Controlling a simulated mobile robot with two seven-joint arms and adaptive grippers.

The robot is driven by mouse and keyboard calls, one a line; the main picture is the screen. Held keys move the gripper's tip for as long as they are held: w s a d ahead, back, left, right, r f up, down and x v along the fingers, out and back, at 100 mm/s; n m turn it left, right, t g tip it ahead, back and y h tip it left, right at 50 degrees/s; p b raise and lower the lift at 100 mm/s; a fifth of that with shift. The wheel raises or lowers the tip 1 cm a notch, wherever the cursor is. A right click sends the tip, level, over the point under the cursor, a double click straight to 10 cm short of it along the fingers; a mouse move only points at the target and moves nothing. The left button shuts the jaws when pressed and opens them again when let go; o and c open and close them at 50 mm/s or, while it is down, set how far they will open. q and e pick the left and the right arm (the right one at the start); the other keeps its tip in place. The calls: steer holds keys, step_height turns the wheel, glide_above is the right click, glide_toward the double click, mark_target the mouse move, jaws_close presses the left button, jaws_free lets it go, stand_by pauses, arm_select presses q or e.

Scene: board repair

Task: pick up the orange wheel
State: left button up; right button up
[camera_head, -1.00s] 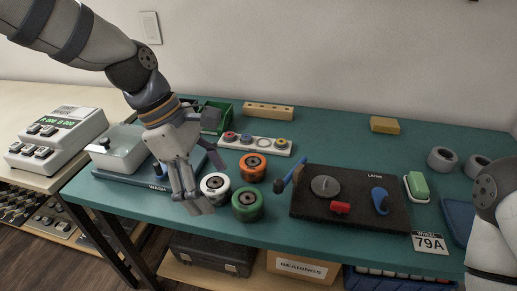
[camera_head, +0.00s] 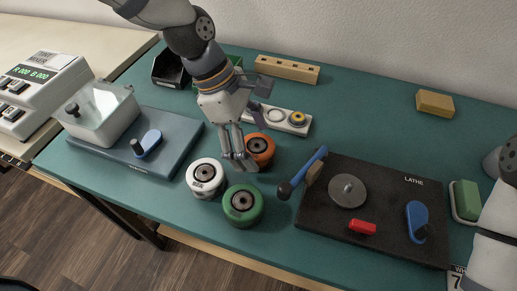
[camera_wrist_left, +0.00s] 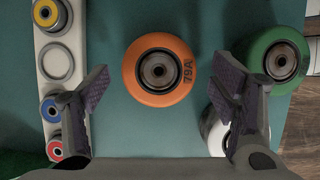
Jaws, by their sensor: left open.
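The orange wheel (camera_head: 260,149) sits on the green table top, behind the white wheel (camera_head: 205,177) and the green wheel (camera_head: 243,205). In the left wrist view the orange wheel (camera_wrist_left: 160,70) shows a metal bearing in its centre and the mark 79A. My left gripper (camera_head: 240,162) is open and empty, pointing down above the table by the orange wheel. In the wrist view its two fingers (camera_wrist_left: 165,95) stand apart on either side of the orange wheel, touching nothing that I can make out. My right gripper is not in view; only part of the right arm shows at the right edge.
A white bearing strip (camera_head: 272,116) lies behind the orange wheel. The lathe board (camera_head: 320,222) with a blue-handled lever is to the right. The wash station (camera_head: 180,150) is to the left. The green wheel (camera_wrist_left: 275,62) stands close to one finger in the wrist view.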

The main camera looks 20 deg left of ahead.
arm_select(q)
steer(key=x, duration=0.2)
steer(key=shift+d+f, duration=0.15)
steer(key=shift+f, duration=0.1)
steer(key=shift+w+r, duration=0.1)
steer(key=c, duration=1.3)
steer(key=shift+c, duration=0.2)
